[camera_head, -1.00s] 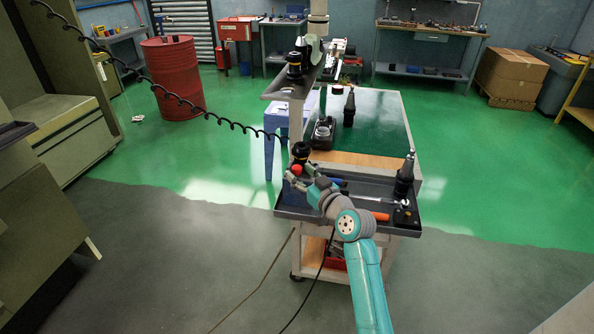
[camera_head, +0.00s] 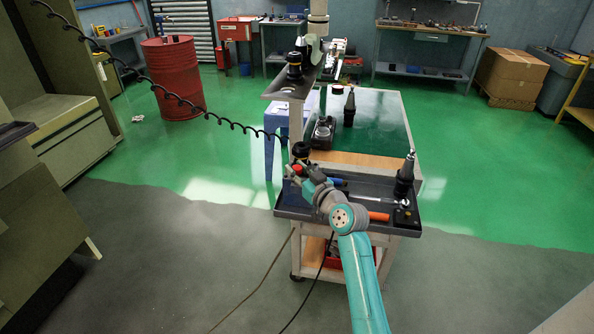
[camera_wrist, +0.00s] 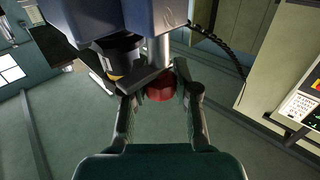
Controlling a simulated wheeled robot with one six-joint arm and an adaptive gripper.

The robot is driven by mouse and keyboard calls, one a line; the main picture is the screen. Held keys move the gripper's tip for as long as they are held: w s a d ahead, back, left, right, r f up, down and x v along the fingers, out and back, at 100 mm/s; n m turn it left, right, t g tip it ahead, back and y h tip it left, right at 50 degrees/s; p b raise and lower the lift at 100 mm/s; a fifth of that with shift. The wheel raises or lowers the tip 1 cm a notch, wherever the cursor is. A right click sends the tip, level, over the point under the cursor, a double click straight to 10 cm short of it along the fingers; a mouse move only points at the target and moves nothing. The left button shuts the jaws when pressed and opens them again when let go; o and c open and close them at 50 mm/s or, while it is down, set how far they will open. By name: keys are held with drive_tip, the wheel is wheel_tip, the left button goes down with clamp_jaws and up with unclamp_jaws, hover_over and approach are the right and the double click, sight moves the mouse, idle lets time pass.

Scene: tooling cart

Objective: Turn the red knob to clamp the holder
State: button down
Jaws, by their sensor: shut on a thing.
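The red knob (camera_wrist: 160,88) shows between my gripper's fingertips in the wrist view, at the end of a grey shaft. It also shows as a small red spot in the head view (camera_head: 297,169). My gripper (camera_wrist: 158,84) is shut on the red knob, one finger on each side. In the head view my gripper (camera_head: 303,173) is at the left end of the cart's tray. The holder is a blue-grey block (camera_wrist: 125,18) above the knob in the wrist view, with a black round part (camera_wrist: 112,58) beside the shaft.
The cart's dark tray (camera_head: 350,215) carries a black tool holder (camera_head: 404,178) at right and an orange-handled tool (camera_head: 379,216). A coiled black cable (camera_head: 215,119) hangs from upper left to the cart. Open floor lies left of the cart.

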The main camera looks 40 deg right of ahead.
drive_tip(key=shift+d+n+y, duration=0.1)
drive_tip(key=shift+n+y, duration=0.2)
drive_tip(key=shift+y, duration=0.2)
drive_tip(key=n+y, duration=0.2)
drive_tip(key=y, duration=0.1)
drive_tip(key=shift+y, duration=0.4)
drive_tip(key=n+g+y, duration=0.1)
drive_tip(key=n+y, duration=0.1)
drive_tip(key=y, duration=0.1)
drive_tip(key=n+g+y, duration=0.1)
drive_tip(key=n+y, duration=0.2)
drive_tip(key=shift+y, duration=0.3)
drive_tip(key=n+g+y, duration=0.4)
drive_tip(key=y, duration=0.1)
drive_tip(key=shift+r+g, duration=0.1)
drive_tip(key=shift+g, duration=0.3)
drive_tip(key=shift+n+g+y, duration=1.1)
drive_tip(key=shift+n+g, duration=0.4)
drive_tip(key=shift+g, duration=0.3)
drive_tip(key=c, duration=0.9)
unclamp_jaws()
drive_tip(key=shift+o, duration=0.2)
